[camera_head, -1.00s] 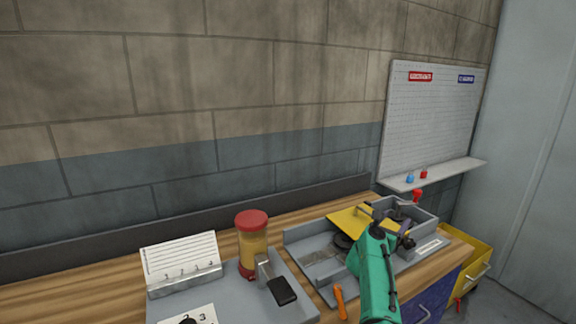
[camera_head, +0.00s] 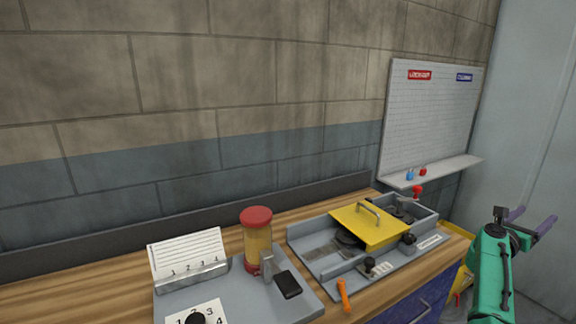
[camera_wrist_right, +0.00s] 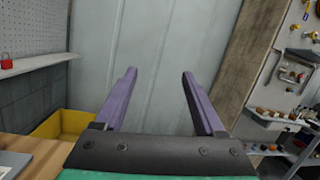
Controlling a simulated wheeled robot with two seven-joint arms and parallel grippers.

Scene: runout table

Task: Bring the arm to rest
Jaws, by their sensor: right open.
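My right arm is green, and its gripper (camera_head: 532,217) has two purple fingers. In the head view it is raised at the far right, off the right end of the workbench and in front of the grey wall panel. In the right wrist view the fingers (camera_wrist_right: 158,90) stand wide apart with nothing between them. The gripper is open and touches nothing that I can see. My left gripper does not show.
The wooden bench (camera_head: 100,294) holds a grey fixture with a yellow plate (camera_head: 372,226), a red-capped jar (camera_head: 257,240), a card holder (camera_head: 188,258) and an orange tool (camera_head: 344,294). A yellow bin (camera_wrist_right: 62,124) stands beyond the bench end.

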